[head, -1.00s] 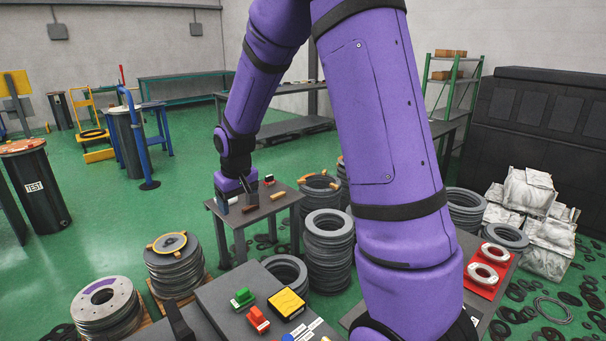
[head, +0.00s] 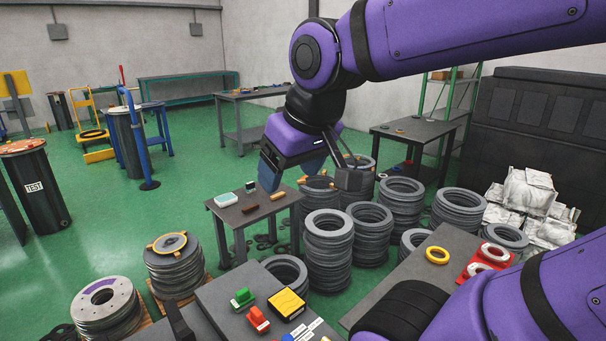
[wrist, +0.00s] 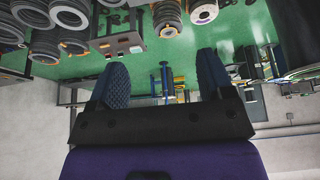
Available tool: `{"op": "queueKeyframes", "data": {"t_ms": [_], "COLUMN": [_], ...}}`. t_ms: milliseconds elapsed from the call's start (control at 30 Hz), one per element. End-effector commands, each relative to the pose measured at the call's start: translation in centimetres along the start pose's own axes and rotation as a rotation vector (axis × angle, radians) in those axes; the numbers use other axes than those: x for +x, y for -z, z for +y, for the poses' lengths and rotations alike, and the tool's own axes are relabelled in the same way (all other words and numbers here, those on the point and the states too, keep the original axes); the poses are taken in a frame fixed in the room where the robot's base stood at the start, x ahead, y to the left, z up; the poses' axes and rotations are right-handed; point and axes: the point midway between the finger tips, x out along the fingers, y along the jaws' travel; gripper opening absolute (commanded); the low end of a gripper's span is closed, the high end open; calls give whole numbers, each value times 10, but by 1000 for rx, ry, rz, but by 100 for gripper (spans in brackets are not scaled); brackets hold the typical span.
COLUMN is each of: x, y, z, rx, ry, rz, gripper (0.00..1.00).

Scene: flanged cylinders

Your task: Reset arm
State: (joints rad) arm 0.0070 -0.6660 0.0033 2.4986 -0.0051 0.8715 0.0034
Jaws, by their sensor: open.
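My purple arm is bent, with my gripper (head: 312,176) held in the air above and just right of the small grey table (head: 226,217). In the wrist view my gripper (wrist: 162,82) has its two blue textured fingers spread well apart with nothing between them. On the small table are a pale box (head: 226,199), a small dark-and-green item (head: 250,186) and several wooden handle-like pieces, one of them dark brown (head: 250,208). The fingers look clear of the table and the stacks.
Stacks of grey rings (head: 328,252) crowd the floor right of the small table. The front bench (head: 226,307) holds green and red parts and a yellow-topped box (head: 286,304).

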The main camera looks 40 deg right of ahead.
Motion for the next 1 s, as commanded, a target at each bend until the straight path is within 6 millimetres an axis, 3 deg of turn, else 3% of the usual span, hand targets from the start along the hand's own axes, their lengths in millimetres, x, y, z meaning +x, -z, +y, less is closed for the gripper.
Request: {"op": "queueKeyframes", "data": {"t_ms": [100, 233, 1000], "x": [-10, -13, -14], "y": [-18, -26, -27], "z": [-2, -2, -2], "rx": [-1, -1, -1], "ry": [6, 10, 10], "rz": [18, 24, 24], "gripper": [74, 74, 74]}}
